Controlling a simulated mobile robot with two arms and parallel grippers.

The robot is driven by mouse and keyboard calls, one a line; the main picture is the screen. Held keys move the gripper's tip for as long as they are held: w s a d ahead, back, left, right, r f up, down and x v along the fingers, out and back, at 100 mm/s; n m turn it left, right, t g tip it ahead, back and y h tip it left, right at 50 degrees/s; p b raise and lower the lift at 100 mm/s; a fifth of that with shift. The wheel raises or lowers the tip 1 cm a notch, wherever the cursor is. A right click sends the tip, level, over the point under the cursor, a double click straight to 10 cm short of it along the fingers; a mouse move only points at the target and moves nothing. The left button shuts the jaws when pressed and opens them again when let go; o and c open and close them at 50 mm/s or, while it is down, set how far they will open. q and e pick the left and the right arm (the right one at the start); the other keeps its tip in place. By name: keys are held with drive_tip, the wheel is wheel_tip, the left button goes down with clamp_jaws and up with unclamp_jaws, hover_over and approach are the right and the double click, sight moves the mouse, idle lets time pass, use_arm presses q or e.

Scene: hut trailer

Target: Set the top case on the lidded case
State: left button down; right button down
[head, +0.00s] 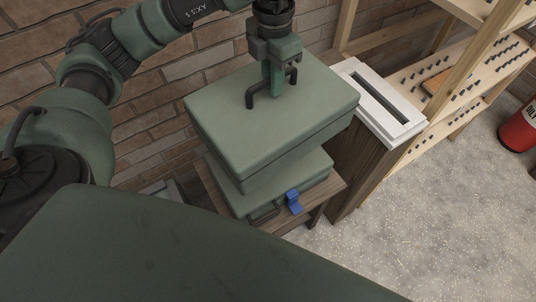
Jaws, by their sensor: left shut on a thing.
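The top case (290,130) is a green box with a black handle on its upper face. My left gripper (273,92) is shut on that handle. The lidded case (310,172) is a similar green box directly below, with a blue latch (293,201) on its front side. It stands on a small brown wooden table (326,192). The top case is over the lidded case and turned slightly relative to it. It hides most of the lid, so I cannot tell whether the two touch. My right gripper is not in view.
A brown cabinet with a white slotted top (382,104) stands close on the right. Wooden shelves with dark pegs (440,75) are behind it. A red drum (522,130) is at the far right. A brick wall (150,110) is behind. Speckled floor (430,220) is clear at right.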

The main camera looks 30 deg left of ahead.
use_arm(q)
drive_tip(key=n, duration=0.4)
drive_tip(key=w+a+r+n+p, duration=0.1)
drive_tip(key=n, duration=0.1)
drive_tip(key=shift+r, duration=0.1)
drive_tip(key=n, duration=0.4)
drive_tip(key=shift+w+a+r, duration=0.15)
drive_tip(key=shift+a+r, duration=0.05)
drive_tip(key=shift+a, duration=0.1)
drive_tip(key=shift+w+a+n+p, duration=0.15)
drive_tip(key=shift+n+p, duration=0.2)
drive_tip(key=shift+n, duration=0.75)
wheel_tip(320, 180, down, 20)
drive_tip(key=p, duration=0.3)
drive_tip(key=shift+p, duration=0.4)
drive_tip(key=c, duration=1.8)
unclamp_jaws()
drive_tip(key=shift+f, duration=0.2)
drive_tip(key=o, duration=0.4)
